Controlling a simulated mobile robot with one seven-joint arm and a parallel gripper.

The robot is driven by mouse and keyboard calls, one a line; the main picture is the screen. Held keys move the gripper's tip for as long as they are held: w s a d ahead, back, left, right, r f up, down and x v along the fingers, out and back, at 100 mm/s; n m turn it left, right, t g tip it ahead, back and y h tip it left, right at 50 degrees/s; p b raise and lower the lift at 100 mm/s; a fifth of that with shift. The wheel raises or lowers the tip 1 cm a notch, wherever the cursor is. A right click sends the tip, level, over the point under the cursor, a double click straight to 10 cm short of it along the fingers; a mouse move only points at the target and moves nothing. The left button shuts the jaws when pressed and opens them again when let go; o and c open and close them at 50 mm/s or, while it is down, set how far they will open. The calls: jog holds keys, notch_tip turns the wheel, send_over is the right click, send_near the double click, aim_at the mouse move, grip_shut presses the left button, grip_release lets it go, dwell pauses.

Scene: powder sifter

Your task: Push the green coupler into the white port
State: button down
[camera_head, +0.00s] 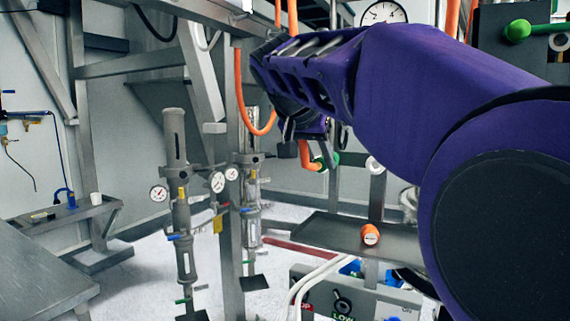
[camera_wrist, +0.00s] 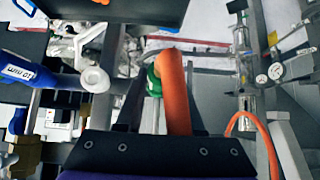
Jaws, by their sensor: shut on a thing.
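The green coupler (camera_wrist: 153,82) is on the end of a bent orange hose (camera_wrist: 176,95), in the wrist view between my gripper's dark fingers. My gripper (camera_wrist: 158,100) is shut on it; the fingers and hose hide part of the coupler. In the head view my gripper (camera_head: 318,148) hangs under the purple arm, with a bit of the green coupler (camera_head: 320,162) showing behind it. In the head view the white port (camera_head: 374,165) is to the right of the gripper.
A grey shelf (camera_head: 330,233) below the gripper carries an orange cap-like piece (camera_head: 370,234). Metal posts with gauges (camera_head: 217,181) stand left of the gripper. Another orange hose (camera_wrist: 262,140) hangs at the right in the wrist view. A green-knobbed lever (camera_head: 517,31) is at upper right.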

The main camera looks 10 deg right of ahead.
aim_at(315, 168)
jog(key=shift+s+a, duration=0.25)
jog(key=shift+s, duration=0.05)
jog(key=shift+s+a+b, duration=0.4)
jog(key=shift+s+a, duration=0.15)
jog(key=shift+s, duration=0.2)
jog(key=shift+s+a+b, duration=0.4)
jog(key=shift+s+a, duration=0.1)
jog(key=shift+s, duration=0.25)
jog(key=shift+d+r+p, duration=0.1)
jog(key=shift+p, duration=0.2)
